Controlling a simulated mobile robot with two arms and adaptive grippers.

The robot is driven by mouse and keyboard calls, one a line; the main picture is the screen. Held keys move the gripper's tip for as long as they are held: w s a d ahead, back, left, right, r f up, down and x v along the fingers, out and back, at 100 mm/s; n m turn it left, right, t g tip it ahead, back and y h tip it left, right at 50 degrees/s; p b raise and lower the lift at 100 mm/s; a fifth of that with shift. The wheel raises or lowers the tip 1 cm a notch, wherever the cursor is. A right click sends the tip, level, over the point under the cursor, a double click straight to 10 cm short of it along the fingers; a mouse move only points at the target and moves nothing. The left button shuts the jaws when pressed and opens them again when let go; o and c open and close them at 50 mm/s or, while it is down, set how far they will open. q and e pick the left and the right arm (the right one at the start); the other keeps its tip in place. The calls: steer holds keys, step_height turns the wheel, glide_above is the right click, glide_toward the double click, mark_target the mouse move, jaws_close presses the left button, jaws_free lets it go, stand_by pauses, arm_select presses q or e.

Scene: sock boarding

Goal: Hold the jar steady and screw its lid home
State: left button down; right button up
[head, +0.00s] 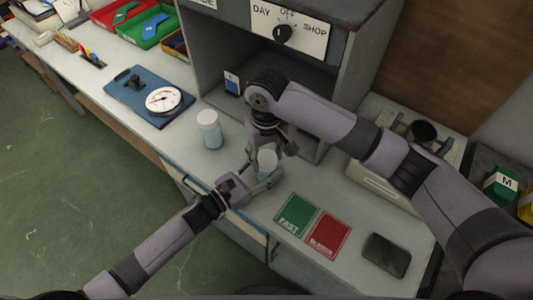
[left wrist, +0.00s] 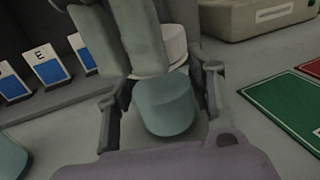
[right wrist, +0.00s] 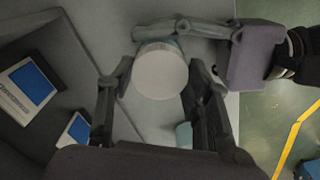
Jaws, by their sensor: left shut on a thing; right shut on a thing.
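A jar (left wrist: 165,105) with a pale blue-green body stands on the grey counter. Its white lid (right wrist: 160,72) sits on top; in the left wrist view the lid (left wrist: 173,43) is partly hidden by my right fingers. My left gripper (head: 265,179) comes in low from the front left and is shut on the jar's body, one finger on each side. My right gripper (head: 270,152) reaches down from above and is shut on the lid. I cannot tell how far the lid is threaded.
A second white-topped jar (head: 209,130) stands to the left on the counter. Behind is a grey cabinet with a dial (head: 283,33). A green card (head: 296,214), a red card (head: 328,235) and a dark flat object (head: 386,255) lie to the right. A gauge (head: 163,100) lies farther left.

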steer(key=o, duration=1.4)
step_height(320, 180, up, 12)
arm_select(q)
steer(key=c, duration=0.7)
jaws_free()
